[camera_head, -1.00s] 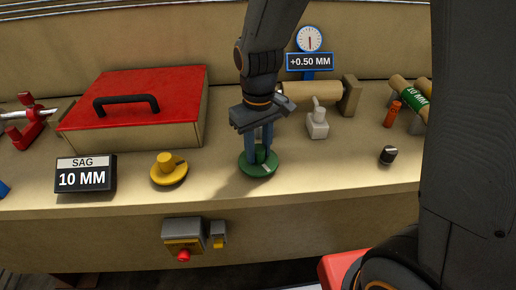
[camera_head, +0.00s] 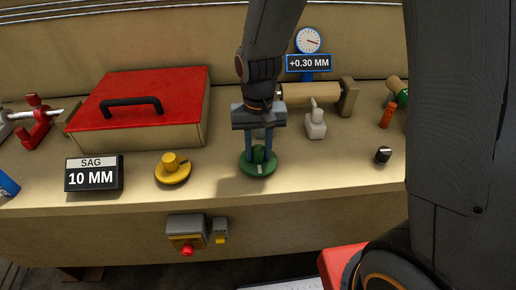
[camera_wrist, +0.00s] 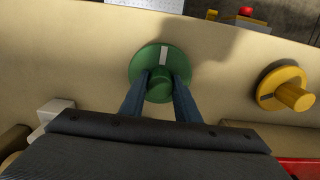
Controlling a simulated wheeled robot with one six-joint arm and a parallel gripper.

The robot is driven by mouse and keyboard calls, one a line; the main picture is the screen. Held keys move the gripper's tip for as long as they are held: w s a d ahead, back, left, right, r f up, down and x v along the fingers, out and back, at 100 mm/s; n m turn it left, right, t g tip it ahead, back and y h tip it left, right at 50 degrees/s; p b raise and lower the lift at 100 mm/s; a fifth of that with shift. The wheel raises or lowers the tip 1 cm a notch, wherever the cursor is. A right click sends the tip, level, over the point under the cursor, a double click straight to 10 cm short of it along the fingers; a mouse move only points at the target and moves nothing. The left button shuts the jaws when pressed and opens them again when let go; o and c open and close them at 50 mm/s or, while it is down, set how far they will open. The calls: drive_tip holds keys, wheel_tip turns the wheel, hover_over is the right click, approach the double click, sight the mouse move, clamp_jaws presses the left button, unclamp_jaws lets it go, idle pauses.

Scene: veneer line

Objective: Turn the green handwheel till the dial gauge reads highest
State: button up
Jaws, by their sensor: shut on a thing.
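The green handwheel (camera_head: 258,168) lies flat on the bench top, with a raised hub and a pale mark on its disc. It also shows in the wrist view (camera_wrist: 160,60), its pale mark away from my gripper. My gripper (camera_head: 260,154) points down and is shut on the hub, one blue finger on each side. The dial gauge (camera_head: 308,40) stands at the back of the bench. Its red needle points right and slightly down, and the sign (camera_head: 308,63) under it reads +0.30 MM.
A yellow handwheel (camera_head: 172,170) and a SAG 10 MM sign (camera_head: 92,174) are to the left, before a red-lidded box (camera_head: 140,90). A grey lever (camera_head: 316,122), a black knob (camera_head: 383,155) and an orange peg (camera_head: 387,116) are to the right. A switch box (camera_head: 186,232) is on the bench front.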

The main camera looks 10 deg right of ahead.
sight(258, 148)
drive_tip(key=shift+w+r, duration=0.1)
drive_tip(key=o, duration=1)
drive_tip(key=shift+o, duration=0.2)
drive_tip(key=shift+r+b, duration=0.7)
drive_tip(key=shift+r, duration=3.15)
